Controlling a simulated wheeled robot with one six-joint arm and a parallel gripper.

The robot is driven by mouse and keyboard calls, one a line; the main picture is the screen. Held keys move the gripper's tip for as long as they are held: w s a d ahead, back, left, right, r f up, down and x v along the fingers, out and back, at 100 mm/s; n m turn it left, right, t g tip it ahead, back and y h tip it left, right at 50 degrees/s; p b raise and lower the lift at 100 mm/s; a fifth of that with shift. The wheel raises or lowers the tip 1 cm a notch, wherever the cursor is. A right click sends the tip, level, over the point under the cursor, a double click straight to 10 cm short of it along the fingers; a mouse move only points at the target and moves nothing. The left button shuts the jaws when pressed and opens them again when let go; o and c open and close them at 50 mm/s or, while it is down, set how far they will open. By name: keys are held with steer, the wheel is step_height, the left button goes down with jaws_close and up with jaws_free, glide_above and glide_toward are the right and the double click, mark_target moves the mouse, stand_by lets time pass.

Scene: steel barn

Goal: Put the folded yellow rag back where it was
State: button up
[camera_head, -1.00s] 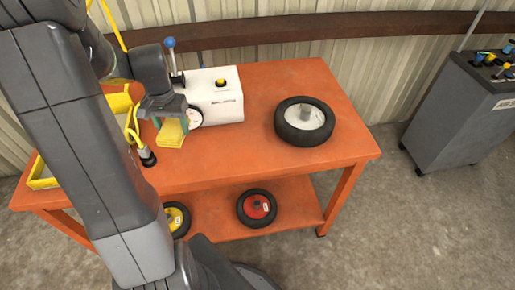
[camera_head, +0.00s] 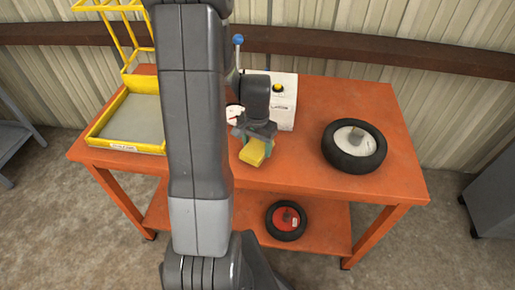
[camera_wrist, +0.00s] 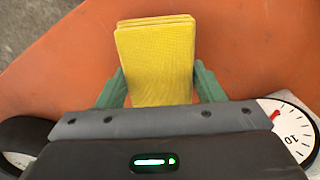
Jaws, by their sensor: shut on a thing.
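The folded yellow rag (camera_head: 253,152) is in my gripper (camera_head: 255,140), over the front middle of the orange table (camera_head: 310,175). In the wrist view the rag (camera_wrist: 156,55) shows its stacked folds, with the green fingers of my gripper (camera_wrist: 154,88) pressed on its two sides. Orange tabletop lies beyond the rag; I cannot tell whether the rag touches it. A white box (camera_head: 284,101) with a yellow button stands just behind my gripper. Its dial (camera_wrist: 290,128) shows at the right in the wrist view.
A yellow-framed tray (camera_head: 98,129) stands at the table's left end, partly behind my arm. A black-tyred wheel (camera_head: 354,146) lies at the right. A red-hubbed wheel (camera_head: 286,220) is on the lower shelf. Tabletop between rag and wheel is clear.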

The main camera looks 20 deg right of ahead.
mark_target(257, 145)
steer(key=shift+f, duration=0.9)
steer(key=shift+f, duration=0.15)
steer(key=o, duration=0.9)
steer(key=shift+o, duration=0.2)
step_height(257, 145, up, 12)
steer(key=shift+r, duration=0.2)
steer(key=shift+f, duration=0.15)
